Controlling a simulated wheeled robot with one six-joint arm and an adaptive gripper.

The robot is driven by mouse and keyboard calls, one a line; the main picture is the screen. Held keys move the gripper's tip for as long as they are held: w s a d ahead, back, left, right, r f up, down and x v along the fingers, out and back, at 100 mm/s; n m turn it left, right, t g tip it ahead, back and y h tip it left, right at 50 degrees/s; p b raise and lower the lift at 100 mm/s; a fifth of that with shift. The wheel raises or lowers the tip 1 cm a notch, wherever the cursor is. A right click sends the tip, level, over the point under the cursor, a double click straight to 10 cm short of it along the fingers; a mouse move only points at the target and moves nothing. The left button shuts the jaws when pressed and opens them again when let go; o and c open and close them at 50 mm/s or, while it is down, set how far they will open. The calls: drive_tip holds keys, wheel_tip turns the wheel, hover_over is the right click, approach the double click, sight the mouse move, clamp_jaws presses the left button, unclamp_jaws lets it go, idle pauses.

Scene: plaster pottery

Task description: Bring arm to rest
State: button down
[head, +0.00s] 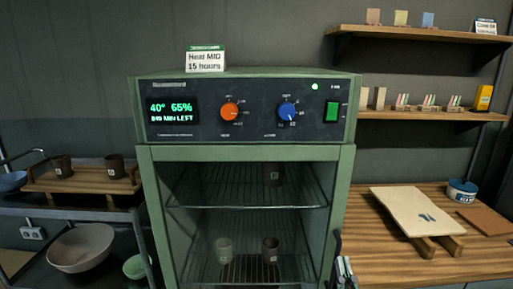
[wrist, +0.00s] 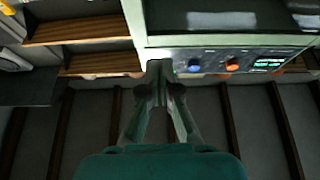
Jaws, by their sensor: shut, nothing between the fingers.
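My gripper (wrist: 160,72) shows in the wrist view with its fingers together and nothing between them. It points toward the edge of the green drying cabinet, which appears upside down there. In the head view the cabinet (head: 352,165) stands in the centre. A small dark and pale part at its lower right edge looks like part of my arm, but too little shows to be sure. Whether gripper and cabinet touch cannot be told.
Inside the cabinet, one cup (head: 273,175) stands on the upper rack, and a grey cup (head: 223,249) and a brown cup (head: 270,250) lower down. A wooden worktop (head: 380,262) is right; a cart with a bowl (head: 82,248) is left. Shelves (head: 420,115) hang upper right.

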drive_tip(key=s+f+g, duration=0.4)
drive_tip(key=s+f, duration=1.3)
drive_tip(key=s, duration=0.2)
drive_tip(key=s+f+g, duration=0.2)
drive_tip(key=s, duration=0.8)
drive_tip(key=s+f+g, duration=0.2)
drive_tip(key=s, duration=0.9)
drive_tip(key=shift+s, duration=0.3)
